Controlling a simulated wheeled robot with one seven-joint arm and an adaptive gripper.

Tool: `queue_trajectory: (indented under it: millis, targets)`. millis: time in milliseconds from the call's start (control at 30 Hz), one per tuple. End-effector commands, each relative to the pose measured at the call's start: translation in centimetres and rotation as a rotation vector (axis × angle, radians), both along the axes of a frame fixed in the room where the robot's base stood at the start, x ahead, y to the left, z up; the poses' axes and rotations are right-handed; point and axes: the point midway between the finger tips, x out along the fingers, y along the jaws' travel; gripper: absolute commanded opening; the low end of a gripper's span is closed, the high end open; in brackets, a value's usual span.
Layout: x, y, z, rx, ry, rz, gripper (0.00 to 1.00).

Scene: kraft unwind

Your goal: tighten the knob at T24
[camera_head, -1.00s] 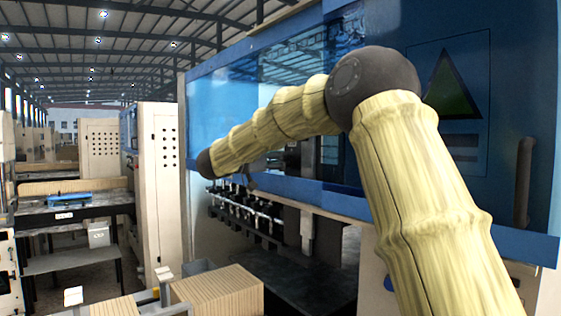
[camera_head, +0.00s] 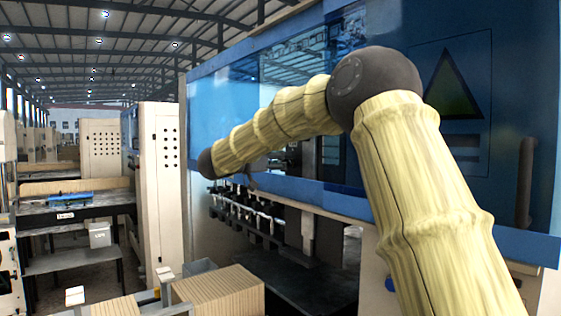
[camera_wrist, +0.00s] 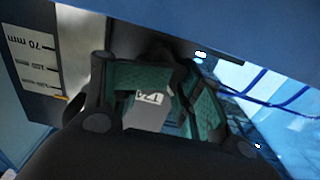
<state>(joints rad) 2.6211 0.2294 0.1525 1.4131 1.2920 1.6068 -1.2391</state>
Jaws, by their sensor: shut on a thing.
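In the wrist view my gripper (camera_wrist: 165,85) has its green-padded fingers closed around a dark knob (camera_wrist: 160,50), which is mostly hidden by the fingers and shadow. A small grey tag (camera_wrist: 150,110) shows between the fingers. Its print reads as part of "T24", tilted and partly covered. In the head view my arm reaches left across the front of the blue machine (camera_head: 225,110). The knob cannot be made out there, and only a small dark bit of my gripper shows under the arm's end.
A pale scale plate (camera_wrist: 35,60) marked "70 mm" stands left of my gripper, close by. Blue panels lie above and to the right. In the head view, a row of metal fittings (camera_head: 250,215) sits below the blue cover, and a striped cardboard stack (camera_head: 220,292) stands at the front.

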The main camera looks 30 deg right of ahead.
Motion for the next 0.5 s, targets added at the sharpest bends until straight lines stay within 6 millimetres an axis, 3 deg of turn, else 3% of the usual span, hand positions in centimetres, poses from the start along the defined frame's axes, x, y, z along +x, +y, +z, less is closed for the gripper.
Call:
queue_trajectory:
  millis: [367,400,500]
  targets:
    - [-0.10,-0.22,-0.55,0.005,0.006,-0.005,0.10]
    - [-0.10,-0.22,-0.56,0.005,0.006,-0.006,0.40]
    - [-0.09,-0.20,-0.47,0.005,0.005,-0.005,0.58]
